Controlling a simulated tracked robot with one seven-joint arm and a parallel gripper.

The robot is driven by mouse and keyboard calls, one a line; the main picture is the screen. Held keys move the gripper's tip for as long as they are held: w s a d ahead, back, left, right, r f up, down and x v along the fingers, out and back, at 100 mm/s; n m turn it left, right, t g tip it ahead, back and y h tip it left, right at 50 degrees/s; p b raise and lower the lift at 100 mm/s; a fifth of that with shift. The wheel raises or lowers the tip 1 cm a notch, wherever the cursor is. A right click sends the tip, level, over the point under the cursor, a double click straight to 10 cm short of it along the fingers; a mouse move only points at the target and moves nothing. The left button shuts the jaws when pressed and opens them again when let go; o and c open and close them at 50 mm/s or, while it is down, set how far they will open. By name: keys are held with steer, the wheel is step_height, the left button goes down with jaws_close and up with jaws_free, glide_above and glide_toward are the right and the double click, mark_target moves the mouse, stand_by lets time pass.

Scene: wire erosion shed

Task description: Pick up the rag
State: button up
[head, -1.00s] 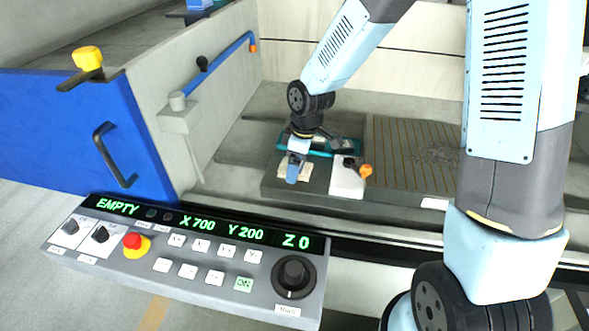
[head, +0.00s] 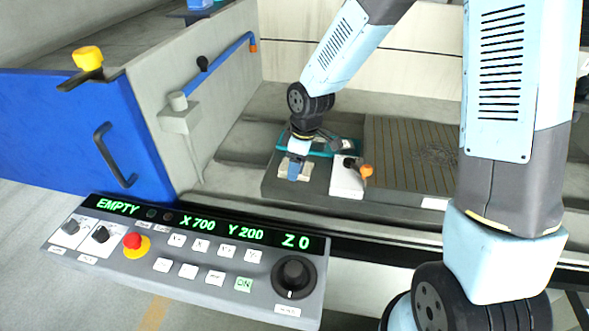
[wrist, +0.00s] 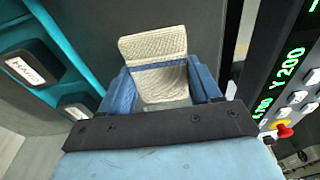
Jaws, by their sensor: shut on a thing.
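The rag (wrist: 154,45) is a cream woven cloth with a blue stripe. In the wrist view it sits between the blue fingers of my gripper (wrist: 165,88), which are shut on it, with its far end sticking out past them. In the head view the rag (head: 285,172) shows as a small pale patch below my gripper (head: 294,172), at the left end of the dark machine table (head: 310,188). My gripper hides part of it. I cannot tell whether the rag still touches the table.
A teal tray (wrist: 75,62) with dark labelled blocks lies beside the gripper. A white block with an orange knob (head: 348,178) stands close on the right. A slotted plate (head: 410,155) lies farther right. The control panel (head: 190,255) is in front, the blue door (head: 85,130) at left.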

steer(key=shift+w+r, duration=0.1)
steer(key=shift+r, duration=0.45)
step_height(320, 180, up, 3)
steer(key=shift+d+f, duration=0.15)
steer(key=shift+f, duration=0.05)
steer(key=s+d+r, duration=0.7)
steer(key=s+r, duration=0.2)
steer(key=s, duration=0.3)
steer(key=shift+r, duration=0.2)
